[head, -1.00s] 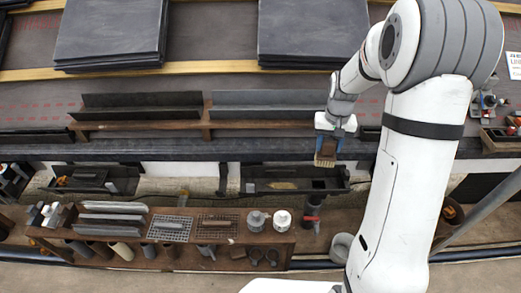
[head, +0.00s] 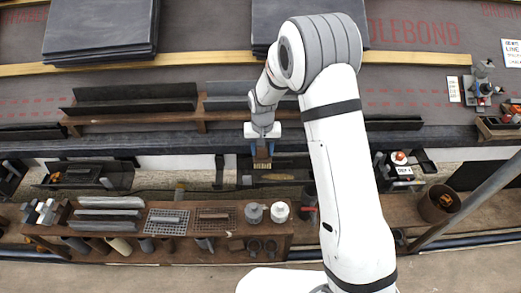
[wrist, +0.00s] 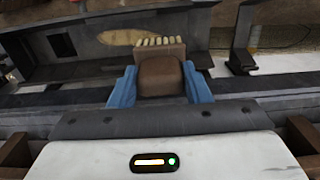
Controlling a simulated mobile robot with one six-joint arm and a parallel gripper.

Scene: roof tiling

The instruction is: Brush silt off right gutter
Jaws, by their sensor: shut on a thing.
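My gripper (head: 262,148) is shut on a brush, its blue fingers on both sides of the brown block. In the wrist view the brush (wrist: 160,77) has short cream bristles pointing away from my gripper (wrist: 160,88). The right gutter (head: 247,164) is a dark trough below the eave, partly hidden by my arm. A tan patch of silt (head: 279,177) lies in it. In the wrist view the silt (wrist: 121,37) lies on the gutter floor (wrist: 85,62), just left of the bristles. I cannot tell whether the bristles touch the floor.
A second gutter section (head: 88,175) hangs to the left. A wooden rack (head: 160,250) with grey pieces, mesh trays and pots stands below. Slate stacks (head: 100,32) lie on the roof above. A bucket (head: 438,204) stands at right, near a slanted grey pole (head: 470,205).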

